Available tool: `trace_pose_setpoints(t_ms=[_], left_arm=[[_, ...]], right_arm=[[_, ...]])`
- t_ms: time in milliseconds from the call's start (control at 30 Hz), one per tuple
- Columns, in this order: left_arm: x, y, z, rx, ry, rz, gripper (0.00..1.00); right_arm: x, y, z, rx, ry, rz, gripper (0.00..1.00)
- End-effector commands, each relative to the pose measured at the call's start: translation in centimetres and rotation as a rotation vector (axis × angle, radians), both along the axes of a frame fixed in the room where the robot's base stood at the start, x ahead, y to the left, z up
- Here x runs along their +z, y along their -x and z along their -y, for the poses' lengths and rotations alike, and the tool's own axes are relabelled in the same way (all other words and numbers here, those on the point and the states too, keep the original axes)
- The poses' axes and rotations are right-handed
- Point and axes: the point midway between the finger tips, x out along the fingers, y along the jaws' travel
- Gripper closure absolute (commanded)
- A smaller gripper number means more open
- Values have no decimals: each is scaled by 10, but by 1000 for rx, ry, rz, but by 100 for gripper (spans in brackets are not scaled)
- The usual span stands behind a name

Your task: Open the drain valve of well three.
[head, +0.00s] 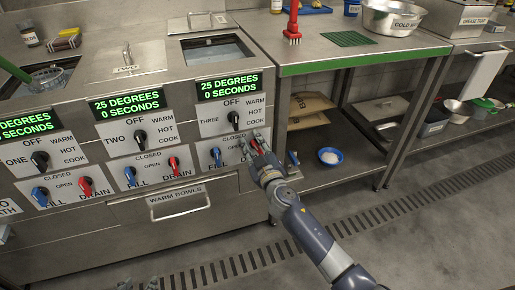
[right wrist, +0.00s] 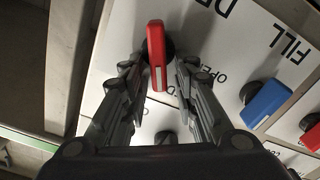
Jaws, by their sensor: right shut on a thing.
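The well three panel (head: 235,120) is the right one of the row, with a black knob (head: 233,117), a blue FILL handle (head: 216,153) and a red DRAIN handle (head: 257,142). My right gripper (head: 257,149) is at the red handle and partly covers it. In the right wrist view the red DRAIN handle (right wrist: 156,55) stands between the two fingers of my right gripper (right wrist: 157,75), which are shut on it. Its white-striped end points toward the partly hidden CLOSED lettering. Small dark parts at the head view's bottom edge may be my left gripper (head: 138,285); its jaws are unclear.
The blue FILL handle (right wrist: 265,102) is beside the red one in the wrist view. A steel table (head: 340,50) with a green edge stands right of the panel, with a blue bowl (head: 330,156) on its lower shelf. A warm bowls drawer (head: 180,205) is below.

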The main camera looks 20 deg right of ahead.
Motion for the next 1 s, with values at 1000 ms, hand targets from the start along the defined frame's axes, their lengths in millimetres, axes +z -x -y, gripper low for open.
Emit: trace_pose_setpoints(t_ms=[1000], left_arm=[[11,-14,4,-6,13,68,60]], right_arm=[[-9,1,-8,0,411,10,94]])
